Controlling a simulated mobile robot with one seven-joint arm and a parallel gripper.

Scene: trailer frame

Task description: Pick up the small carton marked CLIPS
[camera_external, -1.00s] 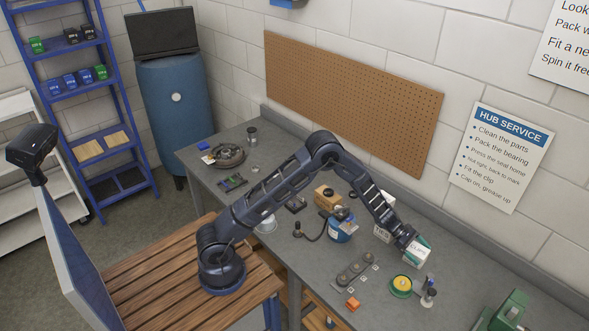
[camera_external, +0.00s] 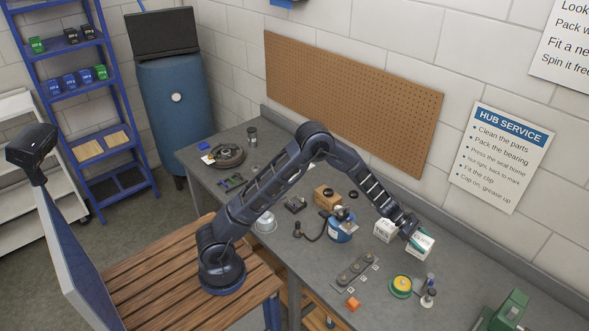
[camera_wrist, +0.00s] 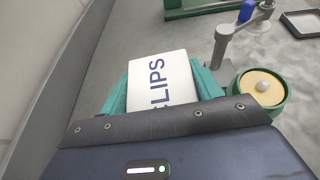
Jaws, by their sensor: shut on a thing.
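The small white carton marked CLIPS (camera_external: 424,243) is at the end of my arm, over the right part of the grey bench. My gripper (camera_external: 414,236) is shut on it. In the wrist view the carton (camera_wrist: 165,80) sits between the fingers, its lettering partly hidden by my gripper (camera_wrist: 160,95). Green shows along both its sides. It appears held above the bench, though the exact gap is hard to tell.
A green-rimmed yellow round part (camera_external: 401,285) and a small grey fixture (camera_external: 429,298) are in front. A blue can (camera_external: 341,230) is further left. The wall with a pegboard (camera_external: 350,105) rises behind.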

